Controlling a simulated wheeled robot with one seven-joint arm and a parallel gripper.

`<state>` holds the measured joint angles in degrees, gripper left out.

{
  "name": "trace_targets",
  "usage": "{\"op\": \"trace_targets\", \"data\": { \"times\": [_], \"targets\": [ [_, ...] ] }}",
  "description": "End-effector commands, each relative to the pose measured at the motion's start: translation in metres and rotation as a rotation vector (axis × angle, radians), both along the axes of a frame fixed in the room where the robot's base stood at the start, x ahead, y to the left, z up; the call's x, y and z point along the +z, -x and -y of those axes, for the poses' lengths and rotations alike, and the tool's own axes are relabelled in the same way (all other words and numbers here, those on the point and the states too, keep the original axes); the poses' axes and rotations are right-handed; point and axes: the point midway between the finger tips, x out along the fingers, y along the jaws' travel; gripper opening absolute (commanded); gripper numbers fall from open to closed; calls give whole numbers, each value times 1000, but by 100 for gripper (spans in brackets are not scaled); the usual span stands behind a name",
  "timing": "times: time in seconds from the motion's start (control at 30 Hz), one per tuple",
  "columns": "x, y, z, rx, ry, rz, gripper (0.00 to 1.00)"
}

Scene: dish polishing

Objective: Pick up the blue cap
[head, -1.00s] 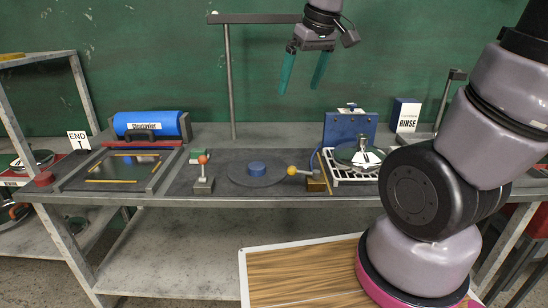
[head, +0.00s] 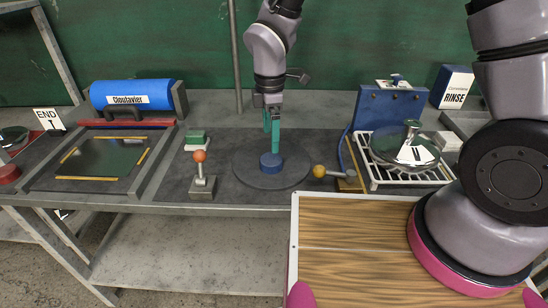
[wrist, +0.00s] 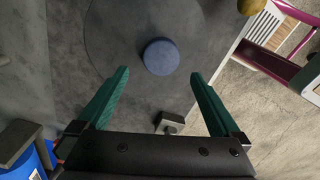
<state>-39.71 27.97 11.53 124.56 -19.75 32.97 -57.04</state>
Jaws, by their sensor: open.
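The blue cap (head: 271,164) is a short round cylinder in the middle of a dark round disc (head: 245,178) on the workbench. My gripper (head: 272,137) points down just above and behind the cap in the head view. Its two teal fingers are apart with nothing between them, as the wrist view of the gripper (wrist: 158,100) also shows. I cannot tell the exact height over the cap.
An orange-knobbed lever (head: 200,170) stands left of the disc. A yellow-knobbed lever (head: 320,171) reaches close to its right edge. A blue stand (head: 391,108) and white rack (head: 385,179) are further right. A framed dark panel (head: 105,160) and blue roll (head: 133,94) are left.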

Motion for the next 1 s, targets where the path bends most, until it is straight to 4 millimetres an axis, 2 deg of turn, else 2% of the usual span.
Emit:
{"op": "trace_targets", "data": {
  "times": [0.1, 0.27, 0.6, 0.87, 0.9, 0.97, 1.0],
  "targets": [
    [-16, 1, 0, 0, 2, -2, 100],
    [-27, 0, 0, -3, 1, -1, 100],
    [-72, 2, -1, -4, 1, -1, 100],
    [-75, 1, -1, -4, -2, 2, 100],
    [-75, 1, -1, -4, -2, 2, 92],
    [-75, 1, -1, -4, -2, 2, 69],
    [-75, 1, -1, -4, -2, 2, 54]
  ]
}}
